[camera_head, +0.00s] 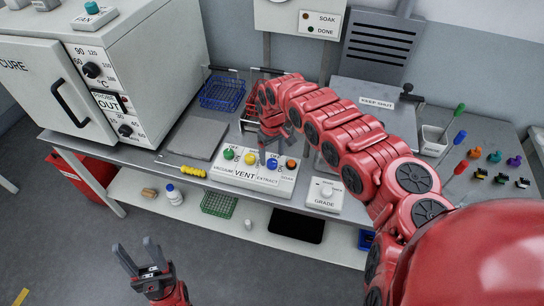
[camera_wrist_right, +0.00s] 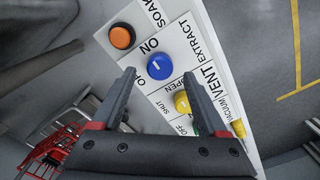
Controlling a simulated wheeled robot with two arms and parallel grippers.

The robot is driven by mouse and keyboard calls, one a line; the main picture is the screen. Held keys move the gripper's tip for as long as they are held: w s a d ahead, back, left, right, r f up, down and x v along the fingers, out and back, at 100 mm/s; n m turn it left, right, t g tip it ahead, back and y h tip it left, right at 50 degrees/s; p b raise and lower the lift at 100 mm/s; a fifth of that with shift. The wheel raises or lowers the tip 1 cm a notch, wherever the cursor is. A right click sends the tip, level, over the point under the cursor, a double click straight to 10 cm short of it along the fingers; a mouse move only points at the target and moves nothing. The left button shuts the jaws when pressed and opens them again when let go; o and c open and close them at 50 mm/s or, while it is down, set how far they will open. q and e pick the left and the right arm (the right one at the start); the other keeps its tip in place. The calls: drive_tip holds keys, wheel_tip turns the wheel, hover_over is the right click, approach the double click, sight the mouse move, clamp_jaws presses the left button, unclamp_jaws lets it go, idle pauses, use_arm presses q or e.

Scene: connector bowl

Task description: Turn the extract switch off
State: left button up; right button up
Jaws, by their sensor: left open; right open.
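The control panel (camera_head: 240,178) lies on the bench, with a blue extract knob (camera_head: 272,164) near its right end. In the right wrist view the blue knob (camera_wrist_right: 160,66) lies between the fingertips in the picture, with "ON" beside it and "OFF" partly hidden by a finger. A short pale mark shows on its top; I cannot tell which label it points to. My right gripper (camera_head: 269,147) is open above the panel by the blue knob; its fingers (camera_wrist_right: 160,76) do not visibly grip it. My left gripper (camera_head: 139,258) is open and empty, low in front of the bench.
The panel also holds a green knob (camera_head: 229,154), a yellow vent knob (camera_head: 250,158) and an orange soak button (camera_head: 291,165). A grade box (camera_head: 323,195) stands right of it. A yellow-handled tool (camera_head: 185,171) lies left. The curing oven (camera_head: 110,75) is at the left.

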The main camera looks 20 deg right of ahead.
sight(272, 161)
drive_tip(key=shift+f, duration=1.55)
clamp_jaws()
